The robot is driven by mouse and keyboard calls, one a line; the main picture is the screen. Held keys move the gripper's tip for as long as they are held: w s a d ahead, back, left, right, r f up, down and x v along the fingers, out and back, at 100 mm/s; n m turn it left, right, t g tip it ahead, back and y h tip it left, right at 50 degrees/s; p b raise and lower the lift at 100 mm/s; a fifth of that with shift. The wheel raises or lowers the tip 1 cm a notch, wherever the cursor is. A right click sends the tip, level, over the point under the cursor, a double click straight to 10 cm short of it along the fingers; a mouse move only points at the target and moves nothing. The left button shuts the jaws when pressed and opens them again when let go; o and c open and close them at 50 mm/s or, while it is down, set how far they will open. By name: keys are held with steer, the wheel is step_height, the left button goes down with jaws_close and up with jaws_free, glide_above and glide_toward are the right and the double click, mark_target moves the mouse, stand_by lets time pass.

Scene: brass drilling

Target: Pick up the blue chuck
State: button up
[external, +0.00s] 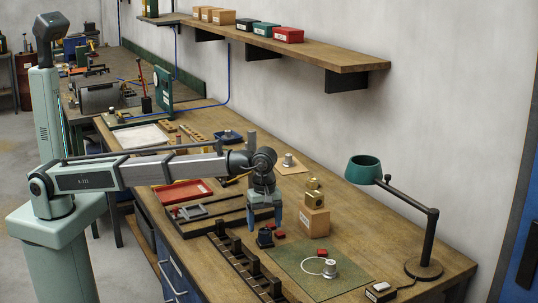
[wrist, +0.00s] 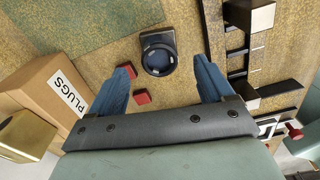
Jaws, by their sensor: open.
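The blue chuck (wrist: 158,55) is a dark blue, ring-topped round piece with a squarish dark part around it. In the external view the chuck (external: 265,238) stands on the wooden bench just below my gripper (external: 265,221). In the wrist view my gripper (wrist: 161,63) is open, with one blue finger on each side of the chuck's place in the picture. The fingers look above the chuck, and nothing is between them. The chuck's lower part is hidden from above.
A cardboard box marked PLUGS (wrist: 50,90) with a brass block (wrist: 24,134) on top stands close to one finger. Small red blocks (wrist: 141,97) lie near the chuck. A dark slotted rack (external: 240,262) lies on the other side. A green mat (external: 300,279) is in front.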

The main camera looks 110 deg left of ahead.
mark_target(265, 234)
steer(key=shift+w+d+f, duration=0.1)
steer(key=shift+d+f, duration=0.05)
steer(key=shift+f, duration=1)
steer(key=shift+w+d+f, duration=0.1)
steer(key=shift+d+f, duration=0.05)
steer(key=shift+f, duration=1)
steer(key=shift+c, duration=0.5)
steer(key=c, duration=1.3)
jaws_close()
steer(key=shift+r, duration=0.15)
